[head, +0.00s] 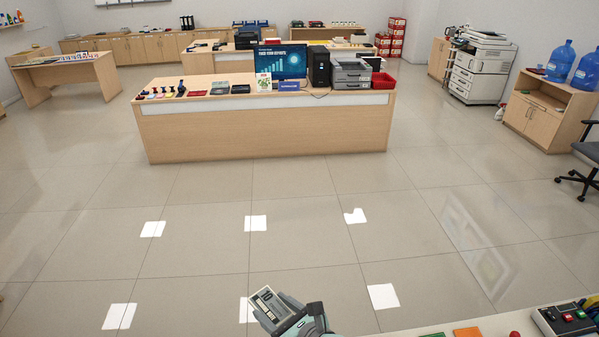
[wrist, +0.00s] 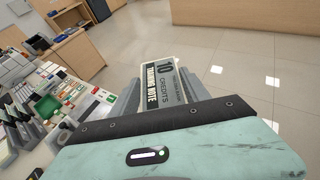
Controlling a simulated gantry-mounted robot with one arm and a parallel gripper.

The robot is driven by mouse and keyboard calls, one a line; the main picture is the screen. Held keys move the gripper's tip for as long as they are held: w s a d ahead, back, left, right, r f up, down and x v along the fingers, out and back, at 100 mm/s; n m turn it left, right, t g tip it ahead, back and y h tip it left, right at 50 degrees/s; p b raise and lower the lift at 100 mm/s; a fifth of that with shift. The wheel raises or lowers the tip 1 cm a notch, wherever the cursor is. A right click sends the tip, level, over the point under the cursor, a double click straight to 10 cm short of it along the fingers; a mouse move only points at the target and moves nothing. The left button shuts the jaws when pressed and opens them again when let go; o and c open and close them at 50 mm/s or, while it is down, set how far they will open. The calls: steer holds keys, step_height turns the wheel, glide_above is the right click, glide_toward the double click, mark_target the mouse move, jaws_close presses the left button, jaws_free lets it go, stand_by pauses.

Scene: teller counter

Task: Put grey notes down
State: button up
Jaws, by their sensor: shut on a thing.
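The grey notes (head: 265,303) are a small banknote bundle marked "10". They are held up in my gripper (head: 281,312) at the bottom middle of the head view, over the open floor and left of the near counter. In the wrist view the notes (wrist: 161,86) show the words "10 credits" and "training note". My gripper (wrist: 160,98) is shut on them, with its grey fingers on both sides. The lower end of the notes is hidden behind the dark edge of the gripper body.
A near counter (head: 455,324) runs along the bottom right, with a switch box (head: 566,318), an orange pad (head: 467,332) and a green item. The wrist view shows a cluttered counter (wrist: 75,132) at left. A wooden desk (head: 265,132) stands farther off. Tiled floor between is clear.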

mark_target(266, 314)
steer(key=r+m+h+p, duration=0.1)
steer(key=p, duration=0.1)
steer(key=a+r+m+t+h+p, duration=0.1)
steer(key=r+p, duration=0.1)
steer(key=s+a+r+m+t+h+p, duration=0.1)
steer(key=r+p, duration=0.1)
steer(key=shift+h+p, duration=0.3)
steer(key=shift+p, duration=0.1)
steer(key=s+d+m+t+h+p, duration=0.1)
steer(key=s+d+m+h+p, duration=0.4)
steer(key=s+d+p, duration=0.1)
steer(key=shift+s+d+r+p, duration=0.3)
steer(key=shift+s+d, duration=0.5)
steer(key=shift+d, duration=0.15)
